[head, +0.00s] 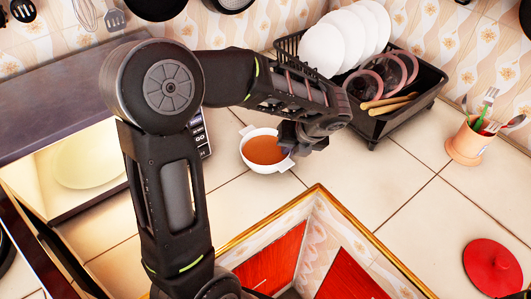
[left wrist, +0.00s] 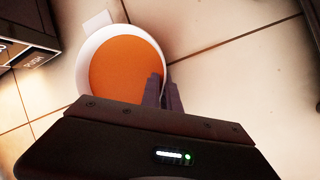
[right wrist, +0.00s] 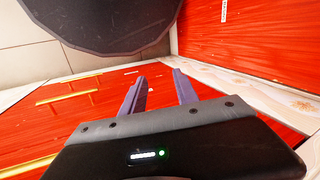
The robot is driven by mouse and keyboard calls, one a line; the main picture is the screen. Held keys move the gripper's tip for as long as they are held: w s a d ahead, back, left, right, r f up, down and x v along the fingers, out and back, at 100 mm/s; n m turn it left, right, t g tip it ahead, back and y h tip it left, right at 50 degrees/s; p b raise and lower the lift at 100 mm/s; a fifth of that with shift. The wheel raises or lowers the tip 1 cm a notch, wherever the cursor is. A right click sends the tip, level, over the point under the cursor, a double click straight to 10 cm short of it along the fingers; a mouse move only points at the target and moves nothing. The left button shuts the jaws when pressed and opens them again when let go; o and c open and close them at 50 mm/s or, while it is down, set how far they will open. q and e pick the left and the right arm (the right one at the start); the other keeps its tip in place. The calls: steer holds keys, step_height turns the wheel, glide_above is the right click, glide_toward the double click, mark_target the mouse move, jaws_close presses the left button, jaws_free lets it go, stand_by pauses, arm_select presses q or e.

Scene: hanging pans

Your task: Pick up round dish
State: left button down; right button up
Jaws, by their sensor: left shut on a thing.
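The round dish (head: 263,149) is a white bowl of orange soup with tab handles, upright at the counter. I cannot tell whether it touches the counter. My left gripper (head: 289,150) reaches over from the left and is shut on the right side of the dish. In the left wrist view the fingers (left wrist: 163,94) are close together at the rim of the dish (left wrist: 122,64); the far handle points away at the top. My right gripper (right wrist: 159,82) is open and empty in the right wrist view, above red cabinet fronts, and out of the head view.
A black dish rack (head: 398,113) with white plates (head: 323,50) and glasses stands behind right. A microwave (head: 85,165) is at left. A dark round shape (right wrist: 105,22) hangs over the right wrist view.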

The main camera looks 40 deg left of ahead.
arm_select(q)
steer(key=shift+r, duration=0.2)
stand_by(0.7)
steer(key=shift+r+p, duration=0.85)
steer(key=shift+p, duration=0.25)
steer(key=shift+r+p, duration=0.95)
steer(key=shift+p, duration=0.1)
steer(key=s+d, duration=0.2)
steer(key=d, duration=0.6)
steer(key=s+d, duration=0.3)
steer(key=d, duration=0.6)
steer(key=shift+d+f, duration=0.15)
steer(key=shift+f, duration=0.1)
